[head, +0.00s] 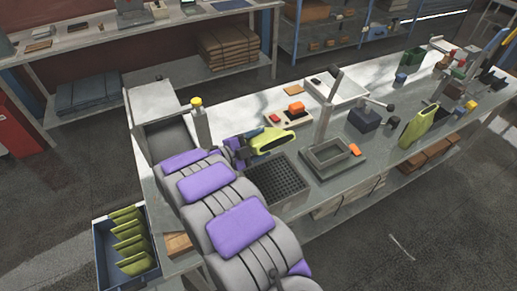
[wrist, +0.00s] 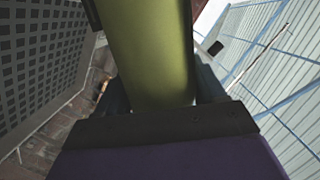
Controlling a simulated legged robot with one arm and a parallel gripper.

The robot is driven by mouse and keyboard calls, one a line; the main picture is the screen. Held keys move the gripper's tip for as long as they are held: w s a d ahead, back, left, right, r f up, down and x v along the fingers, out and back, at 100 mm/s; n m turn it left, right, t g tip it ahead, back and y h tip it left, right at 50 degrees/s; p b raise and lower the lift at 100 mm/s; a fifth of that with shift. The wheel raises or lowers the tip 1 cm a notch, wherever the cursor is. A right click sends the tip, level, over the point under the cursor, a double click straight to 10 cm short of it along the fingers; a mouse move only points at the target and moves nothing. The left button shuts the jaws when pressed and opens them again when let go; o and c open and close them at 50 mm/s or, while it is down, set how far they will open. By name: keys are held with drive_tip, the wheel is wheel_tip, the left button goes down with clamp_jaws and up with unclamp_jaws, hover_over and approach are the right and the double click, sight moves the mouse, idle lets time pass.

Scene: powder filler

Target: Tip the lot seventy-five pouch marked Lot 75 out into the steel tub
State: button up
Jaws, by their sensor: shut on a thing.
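My gripper (head: 240,150) is shut on a yellow-green pouch (head: 268,150), held tilted nearly flat above the bench. A dark area shows on its upper side; I cannot tell whether this is an open mouth. The pouch also fills the upper middle of the wrist view (wrist: 150,50), between the fingers. No lot mark is readable. A square steel open-topped vessel (head: 345,165) sits right of the pouch, apart from it. A grey metal box (head: 150,103) with a dark hollow stands left. I cannot tell for sure which of these is the steel tub.
A black grid tray (head: 292,207) lies just below the pouch. A blue crate (head: 102,268) at lower left holds several green pouches. Another green pouch (head: 418,126) stands at right. A yellow-capped post (head: 198,112) and a tall lever post (head: 327,108) rise near the arm.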

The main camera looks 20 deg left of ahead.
drive_tip(key=shift+w+f+m+b, duration=0.25)
drive_tip(key=shift+f+m+b, duration=0.45)
drive_tip(key=shift+b, duration=1.15)
drive_tip(key=f+m+b, duration=0.1)
drive_tip(key=b, duration=0.2)
drive_tip(key=shift+w+a, duration=0.1)
drive_tip(key=shift+a, duration=0.25)
wheel_tip(320, 180, down, 2)
drive_tip(key=m+b, duration=0.1)
drive_tip(key=b, duration=0.2)
drive_tip(key=m+b, duration=0.1)
drive_tip(key=b, duration=0.3)
drive_tip(key=shift+w+a+f+m+t, duration=0.2)
drive_tip(key=shift+m+t, duration=0.1)
drive_tip(key=shift+t, duration=0.1)
drive_tip(key=shift+f+m+y, duration=0.3)
drive_tip(key=shift+f, duration=0.05)
drive_tip(key=shift+r+m+t, duration=0.15)
drive_tip(key=shift+m+t, duration=0.25)
drive_tip(key=shift+m, duration=1.2)
drive_tip(key=shift+r, duration=0.1)
idle(0.5)
